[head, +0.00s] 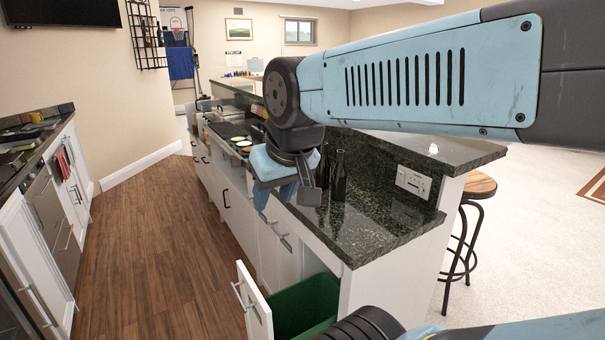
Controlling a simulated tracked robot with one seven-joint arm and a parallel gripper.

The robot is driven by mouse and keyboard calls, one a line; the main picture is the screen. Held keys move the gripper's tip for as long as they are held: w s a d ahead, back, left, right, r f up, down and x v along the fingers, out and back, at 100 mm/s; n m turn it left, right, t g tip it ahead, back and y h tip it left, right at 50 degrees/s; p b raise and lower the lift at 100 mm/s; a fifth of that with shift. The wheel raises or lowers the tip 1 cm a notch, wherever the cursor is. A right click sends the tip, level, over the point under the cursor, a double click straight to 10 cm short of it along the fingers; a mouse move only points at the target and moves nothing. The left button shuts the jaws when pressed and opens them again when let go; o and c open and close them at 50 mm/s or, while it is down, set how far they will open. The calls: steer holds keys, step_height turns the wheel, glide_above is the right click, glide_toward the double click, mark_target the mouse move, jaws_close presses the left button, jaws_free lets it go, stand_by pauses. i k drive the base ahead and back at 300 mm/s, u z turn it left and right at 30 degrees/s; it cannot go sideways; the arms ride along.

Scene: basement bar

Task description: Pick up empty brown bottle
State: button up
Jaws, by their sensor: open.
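A dark bottle (339,178) stands upright on the dark granite counter (345,232), right of my gripper. A second dark bottle (322,163) stands just behind and left of it, partly hidden by my gripper. I cannot tell from here which is brown or empty. My gripper (285,203) is open, pointing down over the counter's left edge. Its fingers are close to the bottles, with nothing seen between them. The arm hides part of the counter behind.
A pulled-out drawer (256,302) with a green bin (306,306) juts out below the counter. A raised granite ledge (430,148) runs behind the bottles, with an outlet (413,182). A stool (474,188) stands at right. The wooden floor (150,255) at left is clear.

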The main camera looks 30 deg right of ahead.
mark_target(323, 173)
steer(key=u, duration=0.65)
steer(key=k, duration=1.4)
steer(key=z, duration=1.1)
steer(key=i, duration=1.3)
steer(key=z, duration=0.05)
